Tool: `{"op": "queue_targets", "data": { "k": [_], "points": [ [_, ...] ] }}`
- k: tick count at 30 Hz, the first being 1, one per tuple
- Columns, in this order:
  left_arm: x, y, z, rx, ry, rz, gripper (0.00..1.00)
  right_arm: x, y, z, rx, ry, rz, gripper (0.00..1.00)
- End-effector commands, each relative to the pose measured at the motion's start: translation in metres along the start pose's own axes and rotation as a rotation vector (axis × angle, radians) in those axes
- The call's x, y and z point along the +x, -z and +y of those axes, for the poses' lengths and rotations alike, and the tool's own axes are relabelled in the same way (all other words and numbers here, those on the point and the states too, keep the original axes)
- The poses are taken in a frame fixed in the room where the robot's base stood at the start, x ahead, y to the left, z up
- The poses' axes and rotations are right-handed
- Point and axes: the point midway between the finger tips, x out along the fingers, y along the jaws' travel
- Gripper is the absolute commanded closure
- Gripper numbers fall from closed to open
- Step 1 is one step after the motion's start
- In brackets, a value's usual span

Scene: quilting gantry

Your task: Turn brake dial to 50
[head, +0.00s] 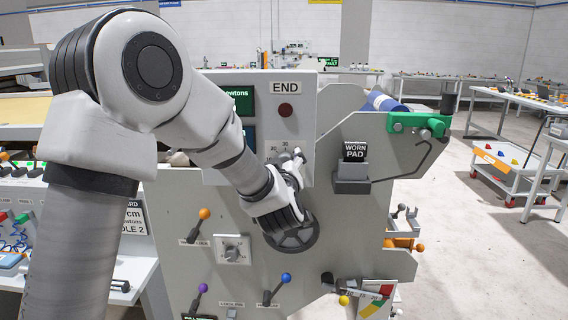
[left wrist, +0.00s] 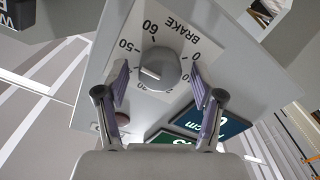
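The brake dial (left wrist: 160,68) is a grey round knob on a white plate, marked BRAKE with numbers including 0, 50 and 60. In the left wrist view it appears upside down. Its pale pointer line aims left, seemingly a little short of the 50 mark. My left gripper (left wrist: 160,88) is open, with one finger on each side of the knob and apparent gaps to it. In the head view my left gripper (head: 292,160) is at the panel and hides the knob; only a few dial numbers show above it. My right gripper is not in view.
Above the dial are a dark red button (head: 285,110) under an END sign and a green display (head: 241,101). Below are an orange-knobbed lever (head: 204,214), a small square dial (head: 232,249) and a blue-knobbed lever (head: 286,278). A WORN PAD holder (head: 352,186) juts out right.

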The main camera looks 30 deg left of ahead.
Motion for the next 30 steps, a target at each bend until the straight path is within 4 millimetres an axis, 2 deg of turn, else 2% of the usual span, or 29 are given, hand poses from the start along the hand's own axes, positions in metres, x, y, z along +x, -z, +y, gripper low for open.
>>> {"op": "queue_targets", "data": {
  "k": [5,8,11,18,21,25,30],
  "points": [
    [-0.001,0.001,0.000,-0.001,-0.001,0.001,0.33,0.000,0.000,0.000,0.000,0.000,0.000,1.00],
    [-0.009,0.001,0.001,-0.001,-0.002,0.001,0.33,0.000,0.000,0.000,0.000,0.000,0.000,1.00],
    [-0.027,0.001,0.001,0.002,-0.002,0.001,0.33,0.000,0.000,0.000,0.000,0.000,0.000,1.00],
    [-0.089,0.000,0.001,0.006,-0.003,0.002,0.33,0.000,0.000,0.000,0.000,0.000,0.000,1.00],
    [-0.108,0.000,0.002,0.006,-0.003,0.000,0.33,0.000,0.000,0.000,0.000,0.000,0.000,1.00],
    [-0.119,0.000,0.000,0.001,0.000,0.001,0.33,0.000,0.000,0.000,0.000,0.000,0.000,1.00],
    [-0.120,0.000,0.000,0.000,0.000,0.000,0.33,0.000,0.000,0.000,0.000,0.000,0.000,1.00]
  ]
}}
